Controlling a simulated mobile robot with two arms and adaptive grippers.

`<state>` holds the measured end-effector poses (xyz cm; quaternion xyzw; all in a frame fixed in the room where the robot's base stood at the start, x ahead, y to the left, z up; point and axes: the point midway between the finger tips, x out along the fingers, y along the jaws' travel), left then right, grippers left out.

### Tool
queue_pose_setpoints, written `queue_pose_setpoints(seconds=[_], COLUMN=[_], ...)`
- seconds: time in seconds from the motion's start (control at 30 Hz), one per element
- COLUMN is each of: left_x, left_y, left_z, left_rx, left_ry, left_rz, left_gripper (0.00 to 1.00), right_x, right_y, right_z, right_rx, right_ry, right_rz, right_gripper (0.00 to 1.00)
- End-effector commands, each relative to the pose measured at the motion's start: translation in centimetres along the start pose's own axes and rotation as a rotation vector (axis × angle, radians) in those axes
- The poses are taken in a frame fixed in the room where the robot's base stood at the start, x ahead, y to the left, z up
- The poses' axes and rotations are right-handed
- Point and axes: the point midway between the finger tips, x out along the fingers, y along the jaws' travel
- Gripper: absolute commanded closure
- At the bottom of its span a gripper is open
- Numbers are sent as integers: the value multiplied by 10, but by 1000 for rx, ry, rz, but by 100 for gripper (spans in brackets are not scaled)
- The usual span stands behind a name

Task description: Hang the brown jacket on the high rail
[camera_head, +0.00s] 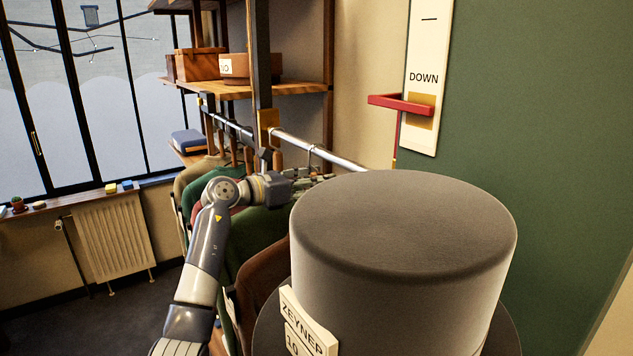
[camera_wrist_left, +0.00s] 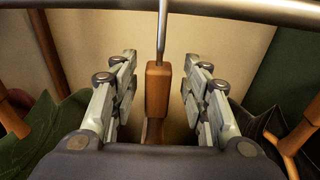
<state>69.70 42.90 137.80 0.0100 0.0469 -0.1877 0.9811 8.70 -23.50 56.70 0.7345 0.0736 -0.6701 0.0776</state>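A brown jacket (camera_head: 263,270) hangs below the metal rail (camera_head: 298,144), partly hidden by the hat. I cannot tell whether this rail is the high one. My left gripper (camera_head: 318,179) is just under the rail, partly hidden behind the hat. In the left wrist view its fingers (camera_wrist_left: 159,88) are spread on either side of a wooden hanger neck (camera_wrist_left: 157,90), with gaps on both sides. The hanger's metal hook (camera_wrist_left: 162,35) reaches up to the rail. The jacket on this hanger is not clear in that view. My right gripper is not in view.
A large grey hat (camera_head: 405,230) with a ZEYNEP label fills the front. Green clothes (camera_head: 262,228) hang beside the brown jacket. A wooden shelf (camera_head: 290,88) with boxes, an upright post and a red lever (camera_head: 400,103) by a DOWN sign stand behind.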

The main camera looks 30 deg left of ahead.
Motion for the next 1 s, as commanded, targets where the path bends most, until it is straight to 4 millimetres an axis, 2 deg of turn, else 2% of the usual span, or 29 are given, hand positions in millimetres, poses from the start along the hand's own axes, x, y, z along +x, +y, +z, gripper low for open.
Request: queue_pose_setpoints(seconds=[0.13,0.27,0.7,0.83,1.0], left_x=[0,-10,-91,-108,-119], left_y=[0,0,0,0,0], left_z=[-6,-5,-2,-1,-1], left_rx=[-3,-1,2,1,0], left_ry=[11,9,6,3,1], left_rz=[-2,0,2,1,0], left_gripper=[58,58,58,58,58], right_x=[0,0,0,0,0], right_y=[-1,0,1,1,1], right_z=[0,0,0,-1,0], right_rx=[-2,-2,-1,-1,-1], right_ry=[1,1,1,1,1], right_rz=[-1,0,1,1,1], right_gripper=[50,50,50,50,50])
